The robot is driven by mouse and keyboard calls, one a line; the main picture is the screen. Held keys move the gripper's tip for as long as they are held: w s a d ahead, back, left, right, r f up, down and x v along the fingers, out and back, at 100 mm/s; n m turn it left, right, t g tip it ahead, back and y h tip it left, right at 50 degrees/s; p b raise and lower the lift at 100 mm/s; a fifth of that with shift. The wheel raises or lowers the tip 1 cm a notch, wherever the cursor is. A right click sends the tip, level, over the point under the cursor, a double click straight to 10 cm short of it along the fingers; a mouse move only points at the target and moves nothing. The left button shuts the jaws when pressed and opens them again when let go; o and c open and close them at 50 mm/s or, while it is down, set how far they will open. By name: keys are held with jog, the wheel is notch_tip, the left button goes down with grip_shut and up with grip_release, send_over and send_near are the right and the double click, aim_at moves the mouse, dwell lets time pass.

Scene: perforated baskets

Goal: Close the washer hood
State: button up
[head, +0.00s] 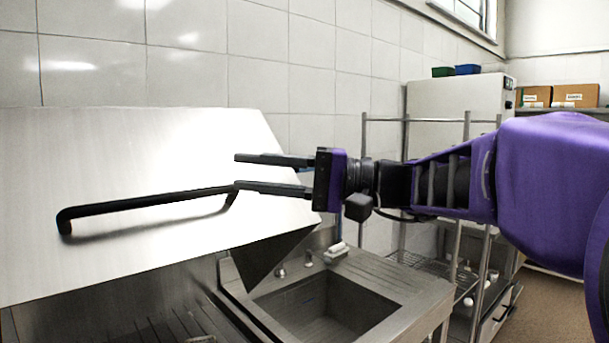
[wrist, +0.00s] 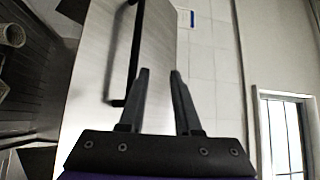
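The washer hood (head: 150,150) is a brushed steel panel at the left in the head view, raised and slanted, with an open dark space below it. A black bar handle (head: 140,205) runs across its front. My gripper (head: 237,172) is open and empty, with its two dark fingers pointing left at the handle's right end. In the wrist view the handle (wrist: 133,55) lies left of both fingers, not between them, and the hood (wrist: 98,60) is behind it. I cannot tell whether the lower finger touches the handle.
A steel sink (head: 320,300) with a drainboard stands right of the hood's opening. A wire rack (head: 440,265) and a tall steel cabinet (head: 455,98) are behind my arm. Cardboard boxes (head: 575,95) sit on a shelf at the far right. A tiled wall (head: 290,55) is behind the hood.

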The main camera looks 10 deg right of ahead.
jog(key=shift+r+b+v, duration=0.15)
jog(key=shift+b+v, duration=0.05)
jog(key=shift+v, duration=1.2)
jog(key=shift+r+b+v, duration=0.1)
jog(key=shift+b+v, duration=0.1)
jog(key=shift+v, duration=1.2)
jog(key=shift+s+d+f, duration=0.1)
jog(key=shift+s, duration=0.1)
